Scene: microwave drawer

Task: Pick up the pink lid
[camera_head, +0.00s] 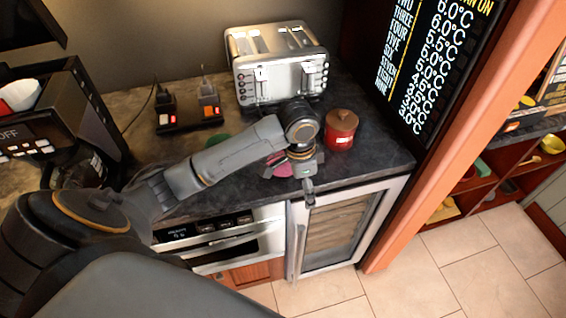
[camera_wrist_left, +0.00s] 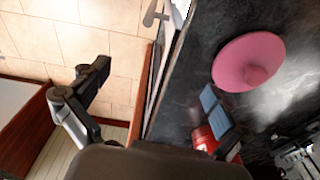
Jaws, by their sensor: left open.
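The pink lid (camera_wrist_left: 247,64) lies on the dark countertop in the left wrist view. It is round, with a small knob in its middle. In the head view the pink lid (camera_head: 266,169) shows only in part, because my left arm and gripper cover much of it. My left gripper (camera_head: 306,185) is over the counter's front edge, beside the lid. In the left wrist view my left gripper (camera_wrist_left: 155,90) is open, with nothing between its fingers; the finger with blue-grey pads is closest to the lid, and the other is over the floor. My right gripper is not in view.
A red canister (camera_head: 341,130) stands right of my left gripper. A silver toaster (camera_head: 278,70) and a black device with red switches (camera_head: 188,112) stand behind. A green thing (camera_head: 217,141) is partly hidden by my arm. A glass-door cooler (camera_head: 340,232) is below the counter.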

